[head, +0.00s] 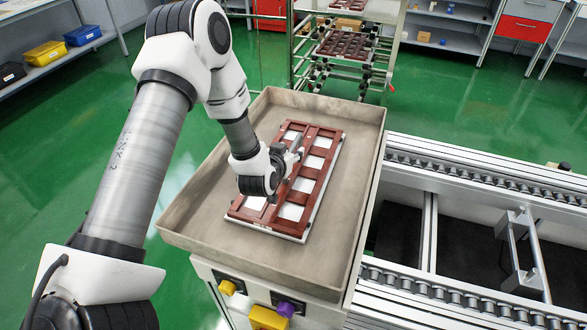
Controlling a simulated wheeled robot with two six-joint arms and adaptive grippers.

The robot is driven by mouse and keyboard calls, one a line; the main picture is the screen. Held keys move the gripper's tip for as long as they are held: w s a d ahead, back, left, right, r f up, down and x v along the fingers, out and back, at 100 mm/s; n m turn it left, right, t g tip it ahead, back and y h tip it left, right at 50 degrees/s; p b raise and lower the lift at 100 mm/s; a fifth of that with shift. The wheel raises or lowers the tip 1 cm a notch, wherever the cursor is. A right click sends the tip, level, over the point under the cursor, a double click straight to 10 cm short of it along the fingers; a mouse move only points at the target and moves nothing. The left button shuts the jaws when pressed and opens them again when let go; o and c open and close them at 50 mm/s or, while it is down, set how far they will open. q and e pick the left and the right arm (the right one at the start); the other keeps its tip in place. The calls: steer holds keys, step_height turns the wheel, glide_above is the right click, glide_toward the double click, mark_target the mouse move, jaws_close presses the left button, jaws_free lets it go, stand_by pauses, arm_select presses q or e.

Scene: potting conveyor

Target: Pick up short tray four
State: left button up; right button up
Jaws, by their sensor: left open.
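A brown-red tray (322,172) with square white-bottomed openings lies in a shallow grey metal bin (190,225). I cannot read any number on it, so I cannot tell whether it is short tray four. My left gripper (298,152) is over the tray's middle, its fingers near the central bar. It is open; whether the fingers touch the tray is hidden by the gripper's body. The gripper and wrist cover part of the tray's left side. My right gripper is not in view.
A roller conveyor (480,165) runs to the right of the bin. Behind it stands a metal rack holding more brown trays (345,45). Yellow and purple buttons (284,309) are on the bin stand's front. Green floor is open at left.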

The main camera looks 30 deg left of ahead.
mark_target(291, 148)
arm_select(q)
steer(key=x, duration=0.3)
steer(key=shift+w+a, duration=0.15)
steer(key=shift+w, duration=0.1)
steer(key=shift+s+r, duration=0.1)
jaws_close()
